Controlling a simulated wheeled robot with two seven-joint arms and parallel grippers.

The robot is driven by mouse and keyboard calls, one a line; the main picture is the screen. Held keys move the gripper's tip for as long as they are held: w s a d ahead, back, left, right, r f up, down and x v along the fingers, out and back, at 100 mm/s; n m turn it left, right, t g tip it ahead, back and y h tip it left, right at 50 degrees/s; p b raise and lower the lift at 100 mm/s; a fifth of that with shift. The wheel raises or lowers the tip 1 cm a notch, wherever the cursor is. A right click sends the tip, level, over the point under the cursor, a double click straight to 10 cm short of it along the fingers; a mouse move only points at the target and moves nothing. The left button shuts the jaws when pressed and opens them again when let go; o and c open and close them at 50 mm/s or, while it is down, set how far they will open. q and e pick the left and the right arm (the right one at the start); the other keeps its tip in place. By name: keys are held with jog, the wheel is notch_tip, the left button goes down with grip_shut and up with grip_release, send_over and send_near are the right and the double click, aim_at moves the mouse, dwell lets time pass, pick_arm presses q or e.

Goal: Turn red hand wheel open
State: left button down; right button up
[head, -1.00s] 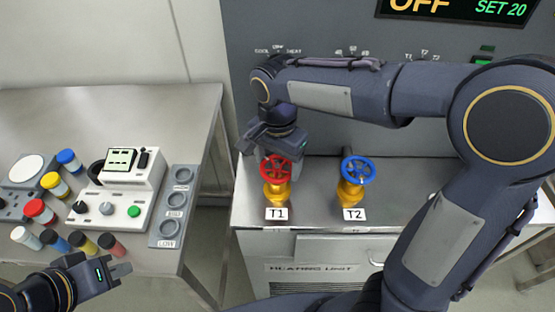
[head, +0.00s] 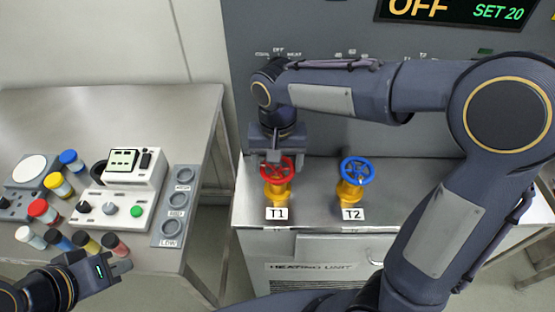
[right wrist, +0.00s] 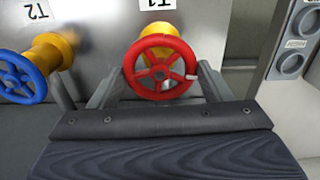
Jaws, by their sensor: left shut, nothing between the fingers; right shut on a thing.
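The red hand wheel (head: 277,169) sits on a yellow valve body (head: 278,194) above the T1 label (head: 277,213). In the right wrist view the red wheel (right wrist: 160,67) lies between the two fingers, with a small white mark on its rim. My right gripper (head: 277,157) reaches it from behind and above and is shut on the red wheel, with one finger at each side of the rim. My left gripper (head: 124,268) is shut and empty at the lower left, away from the wheel.
A blue hand wheel (head: 357,171) stands to the right above the T2 label (head: 352,214). The left table (head: 60,105) holds a white instrument (head: 125,187), several coloured-cap vials and a grey three-hole holder (head: 176,206). The display above reads OFF and SET 20.

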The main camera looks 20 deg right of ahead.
aim_at(278, 167)
jog(key=shift+n, duration=0.5)
jog(key=o, duration=1)
notch_tip(278, 167, up, 8)
jog(key=shift+f, duration=0.1)
